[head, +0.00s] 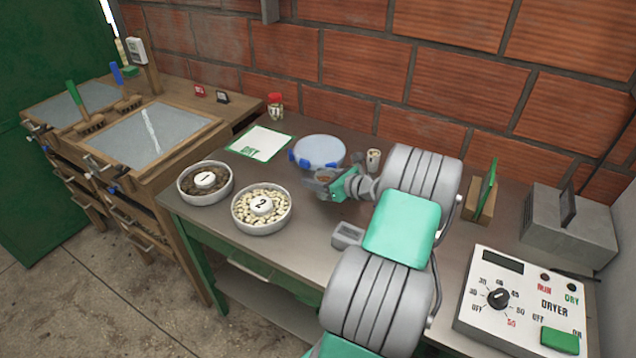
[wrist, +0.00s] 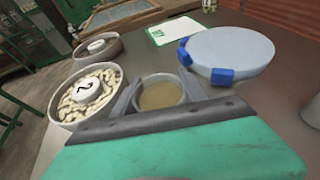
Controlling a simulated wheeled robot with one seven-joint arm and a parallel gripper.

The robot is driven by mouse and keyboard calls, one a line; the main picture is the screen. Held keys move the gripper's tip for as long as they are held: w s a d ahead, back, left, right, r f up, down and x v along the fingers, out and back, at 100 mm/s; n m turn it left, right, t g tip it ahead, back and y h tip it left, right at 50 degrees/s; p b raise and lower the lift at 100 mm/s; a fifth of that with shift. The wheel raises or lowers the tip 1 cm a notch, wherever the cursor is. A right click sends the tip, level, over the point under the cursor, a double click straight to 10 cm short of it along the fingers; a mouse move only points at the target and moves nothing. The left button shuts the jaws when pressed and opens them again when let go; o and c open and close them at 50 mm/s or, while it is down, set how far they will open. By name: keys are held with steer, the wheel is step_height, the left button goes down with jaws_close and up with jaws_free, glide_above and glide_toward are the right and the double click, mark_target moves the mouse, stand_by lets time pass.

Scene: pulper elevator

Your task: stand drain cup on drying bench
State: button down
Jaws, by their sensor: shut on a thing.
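My gripper (head: 318,180) is shut on a small cup (wrist: 160,95) with a brownish inside, seen between the two fingers in the wrist view. The cup looks upright; its lower part is hidden by the gripper. I cannot tell whether its base touches the grey metal bench top (head: 290,240). The cup is just in front of a round pale-blue vessel (head: 320,152) with blue clips, and right of bowl 2 (head: 262,208). A white card with a green edge and the word DRY (head: 262,143) lies flat on the bench, back left of the gripper.
Bowl 1 (head: 205,183) stands left of bowl 2. A red-lidded jar (head: 275,107) stands behind the card. A small cup of beans (head: 374,160) and a grey open box (head: 348,235) are near my arm. A dryer panel (head: 525,305) is at right. A wooden bench with screens (head: 150,135) stands left.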

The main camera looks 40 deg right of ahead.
step_height(320, 180, down, 2)
steer(key=shift+s, duration=0.1)
steer(key=c, duration=0.9)
jaws_free()
steer(key=v, duration=1.2)
steer(key=shift+b, duration=0.3)
